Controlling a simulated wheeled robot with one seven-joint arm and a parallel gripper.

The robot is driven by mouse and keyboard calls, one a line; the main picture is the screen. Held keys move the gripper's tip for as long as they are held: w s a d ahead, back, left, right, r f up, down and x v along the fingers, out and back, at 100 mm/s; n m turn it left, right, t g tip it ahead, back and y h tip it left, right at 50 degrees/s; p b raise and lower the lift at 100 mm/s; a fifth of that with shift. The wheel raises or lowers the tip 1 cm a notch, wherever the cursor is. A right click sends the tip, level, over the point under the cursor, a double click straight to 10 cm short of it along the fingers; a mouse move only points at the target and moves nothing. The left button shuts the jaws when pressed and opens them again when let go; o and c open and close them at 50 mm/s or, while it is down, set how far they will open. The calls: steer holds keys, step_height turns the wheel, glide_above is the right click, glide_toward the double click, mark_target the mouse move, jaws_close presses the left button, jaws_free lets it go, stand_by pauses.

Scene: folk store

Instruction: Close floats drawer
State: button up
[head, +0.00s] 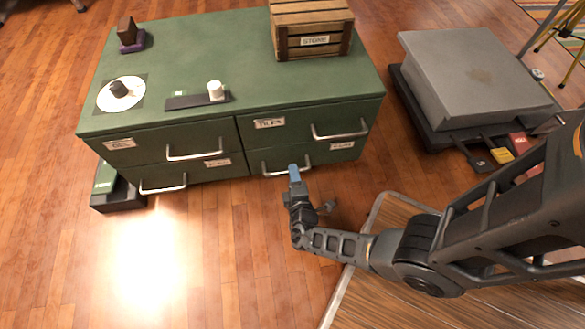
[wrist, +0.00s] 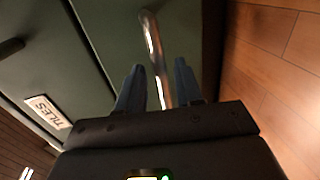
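A green cabinet (head: 185,131) has two upper and two lower drawers with metal bar handles. The floats label is too small to read for certain. The lower right drawer has a pale label (head: 342,145) at its right side and a handle (head: 273,172). My gripper (head: 294,170), with bluish fingers, is at this handle. In the wrist view the handle bar (wrist: 155,50) runs between my two fingers (wrist: 160,68), which stand apart with a small gap beside the bar. The drawer looks flush or nearly so, but my gripper hides part of its front.
The tiles drawer (head: 295,128) is above my gripper. A wooden crate (head: 312,42), a white disc (head: 104,98) and small items stand on the cabinet. A grey block on a dark base (head: 470,75) is at the right. Wood floor in front is clear.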

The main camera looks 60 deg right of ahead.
steer(key=p+v, duration=0.1)
steer(key=v, duration=0.4)
stand_by(0.5)
